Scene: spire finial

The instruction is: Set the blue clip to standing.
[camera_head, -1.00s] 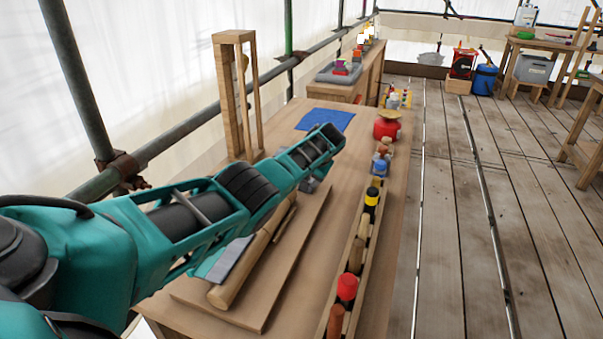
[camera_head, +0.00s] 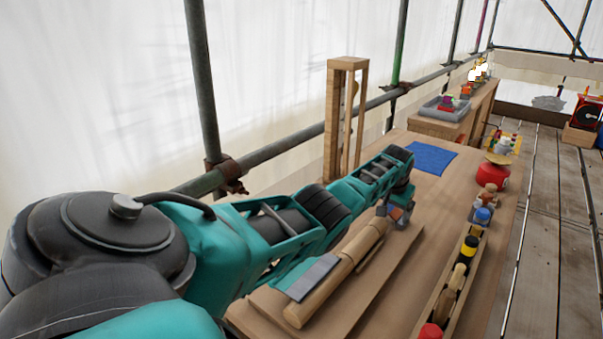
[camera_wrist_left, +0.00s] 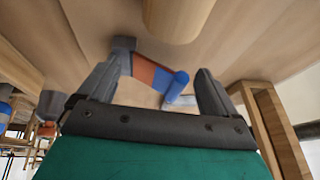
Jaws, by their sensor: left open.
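My left gripper (camera_head: 398,213) points down over the workbench (camera_head: 470,182), just beyond the far end of a wooden spindle. In the left wrist view its two fingers (camera_wrist_left: 163,62) are apart. Between them shows a blue, rounded piece (camera_wrist_left: 177,86), apparently the blue clip, beside an orange-brown flat part (camera_wrist_left: 150,72). The blue piece looks slanted; I cannot tell whether either finger touches it. In the head view the gripper mostly hides it. My right gripper is not in view.
The wooden spindle (camera_head: 335,276) lies on a board, with a grey plate beside it. A tall wooden frame (camera_head: 335,125) stands behind. A blue cloth (camera_head: 432,158) lies further back. A rack with several handles and a red scale (camera_head: 492,174) line the right edge.

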